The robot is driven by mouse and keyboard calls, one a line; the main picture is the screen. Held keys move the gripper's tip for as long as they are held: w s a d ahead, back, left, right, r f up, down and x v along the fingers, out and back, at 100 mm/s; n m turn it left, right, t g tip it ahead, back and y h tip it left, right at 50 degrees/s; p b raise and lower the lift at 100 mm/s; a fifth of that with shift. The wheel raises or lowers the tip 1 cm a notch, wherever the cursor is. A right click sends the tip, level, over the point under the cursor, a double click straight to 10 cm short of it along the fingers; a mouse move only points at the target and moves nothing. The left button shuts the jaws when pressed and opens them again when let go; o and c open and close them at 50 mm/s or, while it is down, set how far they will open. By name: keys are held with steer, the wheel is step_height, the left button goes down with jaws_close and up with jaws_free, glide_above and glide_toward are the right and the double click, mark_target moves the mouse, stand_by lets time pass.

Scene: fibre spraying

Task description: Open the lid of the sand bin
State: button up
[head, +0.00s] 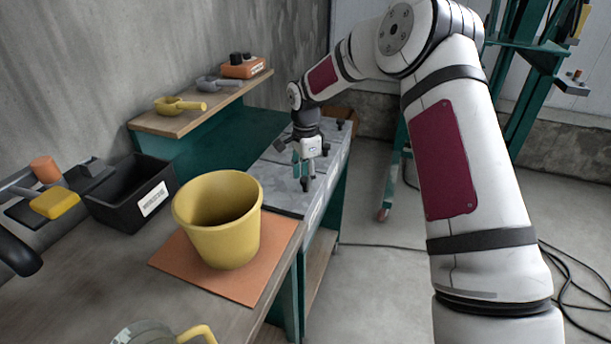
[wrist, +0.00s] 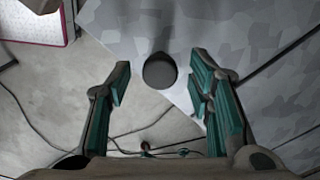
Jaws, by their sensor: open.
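Grey mottled metal bins with flat lids stand in a row at the end of the bench; the nearest lid (head: 280,189) lies flat and closed. I cannot read which bin is the sand bin. In the head view my gripper (head: 305,180) points down over this nearest lid. In the wrist view my gripper (wrist: 162,80) is open, with one teal-padded finger on each side of a round dark knob (wrist: 160,71) on the grey lid (wrist: 125,25). The fingers look apart from the knob. My gripper largely hides the knob in the head view.
A yellow bucket (head: 222,243) stands on an orange mat (head: 170,262) on the bench. A black labelled box (head: 125,195) is behind it. A wooden shelf (head: 170,124) with scoops is left of the bins. Cables (head: 565,262) lie on the floor at right.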

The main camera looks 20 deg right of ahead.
jaws_close()
steer(key=shift+a, duration=0.1)
